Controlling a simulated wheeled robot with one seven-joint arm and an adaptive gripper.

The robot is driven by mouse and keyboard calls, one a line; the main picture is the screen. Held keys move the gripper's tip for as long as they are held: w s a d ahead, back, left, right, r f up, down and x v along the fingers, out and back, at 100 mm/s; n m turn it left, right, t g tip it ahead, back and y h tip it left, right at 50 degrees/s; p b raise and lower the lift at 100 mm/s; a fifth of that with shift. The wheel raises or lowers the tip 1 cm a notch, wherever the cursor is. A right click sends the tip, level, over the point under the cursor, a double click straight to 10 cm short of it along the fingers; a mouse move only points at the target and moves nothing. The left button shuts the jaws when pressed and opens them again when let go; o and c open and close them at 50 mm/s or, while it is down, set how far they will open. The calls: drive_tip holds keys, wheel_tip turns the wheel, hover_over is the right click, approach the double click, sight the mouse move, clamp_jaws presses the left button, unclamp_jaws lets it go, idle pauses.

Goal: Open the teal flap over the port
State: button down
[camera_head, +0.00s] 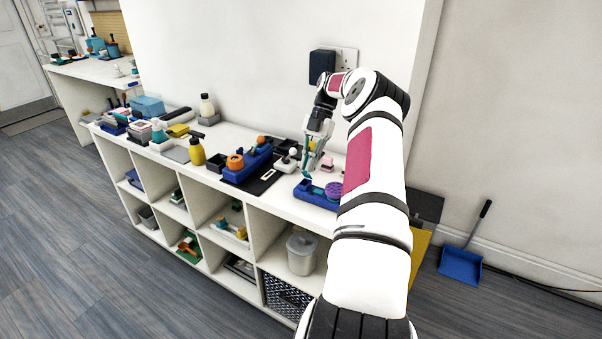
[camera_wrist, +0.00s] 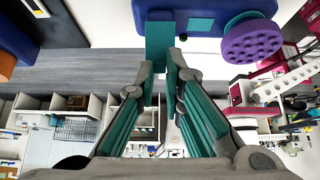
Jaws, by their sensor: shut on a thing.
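The blue housing (camera_head: 318,196) sits near the front right of the white shelf top, with a purple ribbed disc (camera_head: 333,188) on it. In the wrist view the housing (camera_wrist: 215,20) fills the top, with the purple disc (camera_wrist: 250,41) at the upper right. The teal flap (camera_wrist: 159,42) stands out from the housing, and my gripper (camera_wrist: 159,74) is shut on its edge. In the head view my gripper (camera_head: 306,171) points down at the housing's left part. The port is not visible, and I cannot tell how far the flap is turned.
A blue block with an orange ring (camera_head: 236,162) and small white-knobbed items (camera_head: 288,160) stand left of my gripper. A yellow bottle (camera_head: 196,151) is farther left. The wall with a dark plug (camera_head: 321,65) is behind. Open cubbies lie below the shelf top.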

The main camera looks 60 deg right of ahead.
drive_tip(key=shift+d+f+y+b, duration=0.25)
drive_tip(key=shift+y+b, duration=0.25)
drive_tip(key=shift+b, duration=0.6)
drive_tip(key=shift+d+r+b, duration=0.15)
drive_tip(key=shift+r+b, duration=0.05)
drive_tip(key=shift+b, duration=0.25)
drive_tip(key=c, duration=1.7)
unclamp_jaws()
drive_tip(key=shift+r+p, duration=0.1)
drive_tip(key=shift+p, duration=0.2)
